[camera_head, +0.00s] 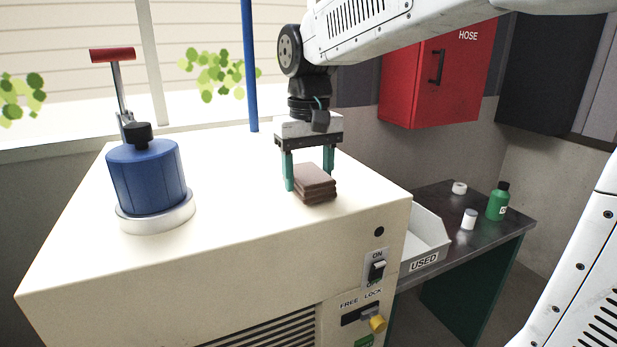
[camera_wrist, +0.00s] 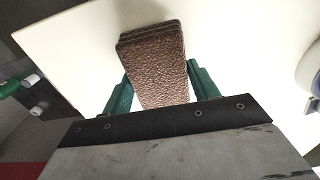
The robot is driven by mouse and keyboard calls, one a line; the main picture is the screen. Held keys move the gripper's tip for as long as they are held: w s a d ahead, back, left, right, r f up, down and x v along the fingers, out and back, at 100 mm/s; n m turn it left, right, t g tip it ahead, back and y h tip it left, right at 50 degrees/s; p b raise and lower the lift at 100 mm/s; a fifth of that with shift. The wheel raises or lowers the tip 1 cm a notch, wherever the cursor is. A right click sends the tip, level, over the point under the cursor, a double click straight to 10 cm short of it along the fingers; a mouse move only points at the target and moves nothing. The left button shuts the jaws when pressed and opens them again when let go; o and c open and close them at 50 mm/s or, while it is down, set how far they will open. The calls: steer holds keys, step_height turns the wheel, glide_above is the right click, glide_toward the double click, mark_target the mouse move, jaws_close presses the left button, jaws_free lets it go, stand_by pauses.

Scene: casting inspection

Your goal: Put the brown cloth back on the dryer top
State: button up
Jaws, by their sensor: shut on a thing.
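The brown cloth (camera_head: 316,183) is a folded, layered stack at the right part of the cream dryer top (camera_head: 235,200). My gripper (camera_head: 308,180) points down over it, with its two green fingers on either side of the cloth. In the wrist view, the cloth (camera_wrist: 155,65) lies between the green fingers (camera_wrist: 160,88), and its far end sticks out past them. The gripper is shut on the cloth. The cloth is at or very close to the dryer top; I cannot tell whether it touches.
A blue cylinder with a red-handled lever (camera_head: 146,178) stands on the dryer's left. A white tray marked USED (camera_head: 428,252) and a dark table (camera_head: 490,226) with a green bottle (camera_head: 498,202) are at right. A blue pole (camera_head: 249,70) rises behind. The dryer's middle is clear.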

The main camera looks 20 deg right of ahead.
mark_target(308, 173)
steer(key=shift+f, duration=0.5)
steer(key=o, duration=1)
steer(key=shift+r, duration=0.1)
step_height(308, 173, up, 12)
steer(key=shift+t, duration=0.7)
steer(key=s+d+f, duration=0.1)
steer(key=s+f, duration=0.5)
steer(key=s, duration=0.1)
steer(key=s+d+f, duration=0.1)
steer(key=s+f, duration=0.5)
steer(key=s, duration=0.1)
steer(key=s+d+f, duration=0.1)
steer(key=s+f, duration=0.5)
steer(key=s, duration=0.2)
steer(key=shift+f, duration=0.35)
